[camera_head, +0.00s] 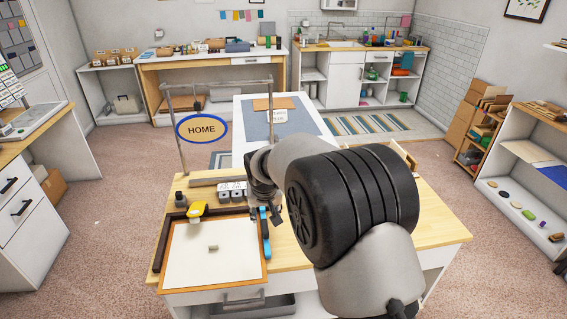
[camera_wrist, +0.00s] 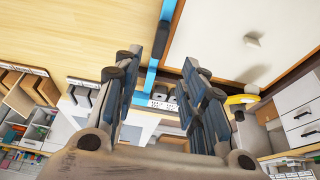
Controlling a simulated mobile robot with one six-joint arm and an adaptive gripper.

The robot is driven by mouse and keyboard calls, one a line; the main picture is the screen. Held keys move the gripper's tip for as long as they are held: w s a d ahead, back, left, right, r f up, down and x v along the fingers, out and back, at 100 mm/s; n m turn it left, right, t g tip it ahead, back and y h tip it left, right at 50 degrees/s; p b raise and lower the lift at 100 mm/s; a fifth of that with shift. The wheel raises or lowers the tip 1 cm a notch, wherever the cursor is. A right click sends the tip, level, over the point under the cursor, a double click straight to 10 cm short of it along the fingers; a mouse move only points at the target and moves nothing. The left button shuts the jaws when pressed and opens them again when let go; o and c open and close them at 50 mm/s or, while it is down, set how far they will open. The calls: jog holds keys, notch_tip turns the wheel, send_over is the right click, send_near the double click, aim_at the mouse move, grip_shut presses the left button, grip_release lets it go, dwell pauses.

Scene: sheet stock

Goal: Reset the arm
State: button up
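My gripper (camera_head: 268,212) hangs above the wooden worktable (camera_head: 430,225), right of the white board, with my arm hiding part of it. In the wrist view my gripper (camera_wrist: 164,62) shows its two fingers apart with nothing between them.
The white board (camera_head: 190,268) in a wooden frame bears a small grey piece (camera_head: 213,248). A yellow tool (camera_head: 197,210) sits at its far edge, a blue strip (camera_head: 266,247) along its right side. Grey blocks (camera_head: 232,191) stand behind.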

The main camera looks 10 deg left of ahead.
jog(key=s+d+r+m, duration=0.2)
jog(key=s+d+r, duration=1.1)
jog(key=d+r, duration=0.35)
jog(key=s+d, duration=0.5)
jog(key=s, duration=0.7)
jog(key=s+d+f+m+h, duration=0.1)
jog(key=s+d, duration=0.5)
jog(key=s, duration=0.6)
jog(key=shift+d, duration=0.15)
